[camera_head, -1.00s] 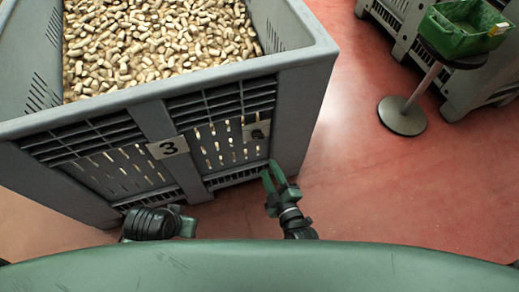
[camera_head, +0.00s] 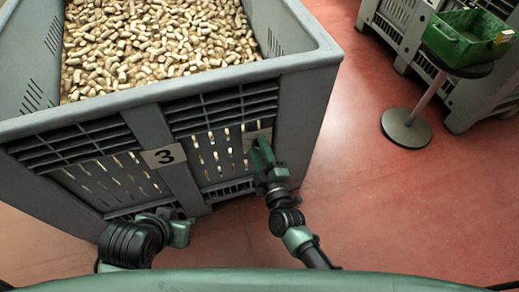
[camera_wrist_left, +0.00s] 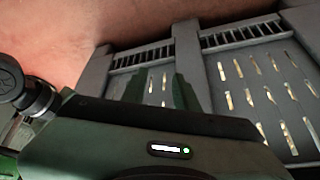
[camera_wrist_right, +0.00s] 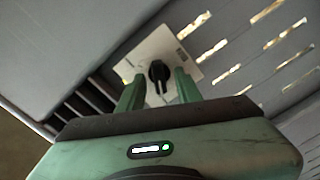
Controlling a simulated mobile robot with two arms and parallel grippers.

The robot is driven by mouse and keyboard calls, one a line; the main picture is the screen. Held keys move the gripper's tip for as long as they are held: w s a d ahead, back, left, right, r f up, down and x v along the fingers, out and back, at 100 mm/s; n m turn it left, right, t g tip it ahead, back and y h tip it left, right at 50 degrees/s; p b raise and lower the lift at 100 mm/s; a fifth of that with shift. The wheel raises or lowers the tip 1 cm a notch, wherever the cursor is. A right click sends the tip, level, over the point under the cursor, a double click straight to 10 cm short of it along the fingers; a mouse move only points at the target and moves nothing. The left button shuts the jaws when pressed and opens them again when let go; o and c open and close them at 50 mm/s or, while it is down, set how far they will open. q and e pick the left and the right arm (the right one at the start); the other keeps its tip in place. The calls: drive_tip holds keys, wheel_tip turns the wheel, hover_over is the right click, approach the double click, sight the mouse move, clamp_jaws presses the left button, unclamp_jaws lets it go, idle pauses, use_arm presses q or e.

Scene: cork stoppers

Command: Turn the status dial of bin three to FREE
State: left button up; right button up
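Bin three is a big grey slatted crate (camera_head: 296,125) full of cork stoppers (camera_head: 150,45), with a "3" label (camera_head: 164,156) on its front. The status dial is a black knob (camera_wrist_right: 159,72) on a pale square plate (camera_wrist_right: 178,52) on the bin wall; the plate's lettering is unreadable. In the head view my right gripper (camera_head: 262,150) covers most of the plate. In the right wrist view my right gripper (camera_wrist_right: 158,88) is open, its fingers on either side of the knob; contact cannot be told. My left gripper (camera_wrist_left: 162,88) is open and empty, low near the bin's front.
A green crate (camera_head: 462,50) stands on a round-based stand (camera_head: 407,128) at the right, beside another grey bin (camera_head: 475,100). The red floor (camera_head: 390,200) between is clear.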

clamp_jaws()
use_arm(q)
drive_tip(key=s, duration=0.1)
drive_tip(key=s+g+p, duration=0.1)
drive_tip(key=s+a+r+p, duration=0.1)
drive_tip(key=shift+s+g, duration=0.35)
drive_tip(key=shift+g, duration=0.05)
use_arm(e)
drive_tip(key=m, duration=1.1)
drive_tip(key=shift+d+m, duration=0.15)
drive_tip(key=shift+m, duration=0.25)
